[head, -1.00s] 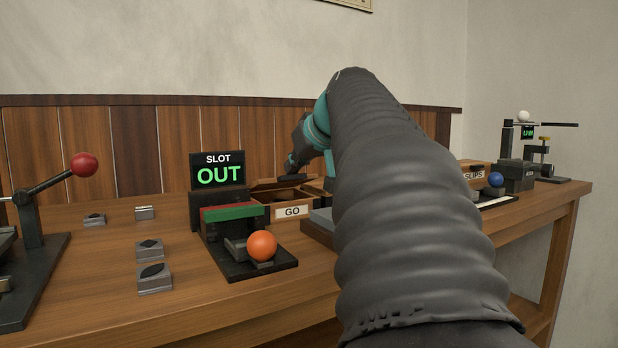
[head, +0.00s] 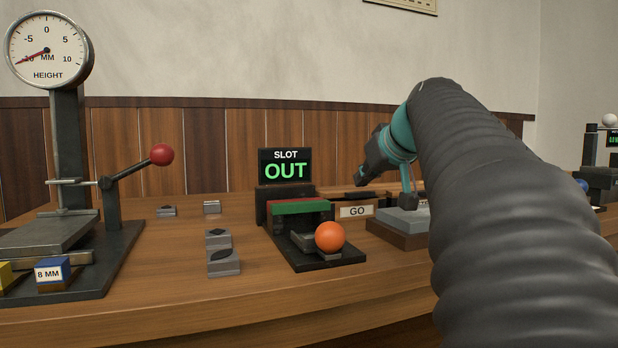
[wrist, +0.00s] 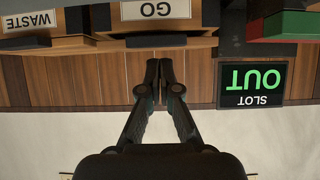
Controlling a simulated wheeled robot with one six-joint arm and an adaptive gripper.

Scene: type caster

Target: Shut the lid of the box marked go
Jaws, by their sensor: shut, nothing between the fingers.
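The box marked GO (head: 340,211) stands behind and right of the SLOT device, with its white label facing front. It also shows upside down at the top of the wrist view (wrist: 204,12). A brown panel (wrist: 110,44) lies beyond the label there, with a dark strip at its edge. I cannot tell whether this lid is fully down; in the head view the box top is dark and partly hidden. My gripper (wrist: 160,62) is shut and empty. In the head view its tip (head: 360,183) is just above the box, and contact is unclear.
The SLOT display (head: 285,168) reads OUT, beside an orange ball (head: 329,237). A box marked WASTE (wrist: 60,42) neighbours GO. A grey-topped block (head: 405,221) stands right of GO. A height gauge (head: 47,50) with a red-knobbed lever (head: 161,155) is at left.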

